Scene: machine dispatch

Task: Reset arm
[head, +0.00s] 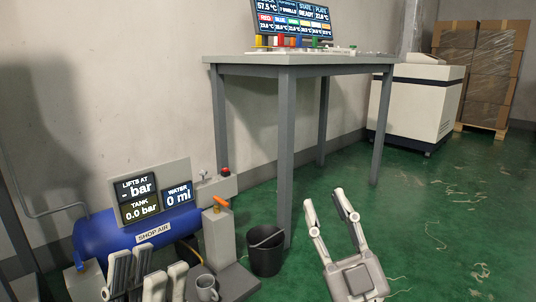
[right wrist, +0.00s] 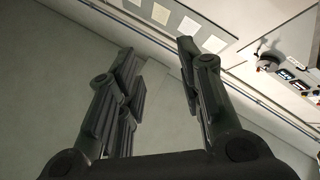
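My left gripper (head: 148,270) is low at the left of the head view, in front of the blue air tank. Its two fingers stand apart with nothing seen between them, and its base is cut off by the frame. My right gripper (head: 326,202) points up at the lower middle of the head view, over the green floor. Its fingers are spread and empty. In the right wrist view the right gripper (right wrist: 157,52) also shows a wide gap with nothing held.
The blue tank (head: 104,233) with display panels stands against the wall. A tall grey table (head: 300,60) carries a screen (head: 292,18). A white cabinet (head: 415,100) stands behind. Floor at right is open.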

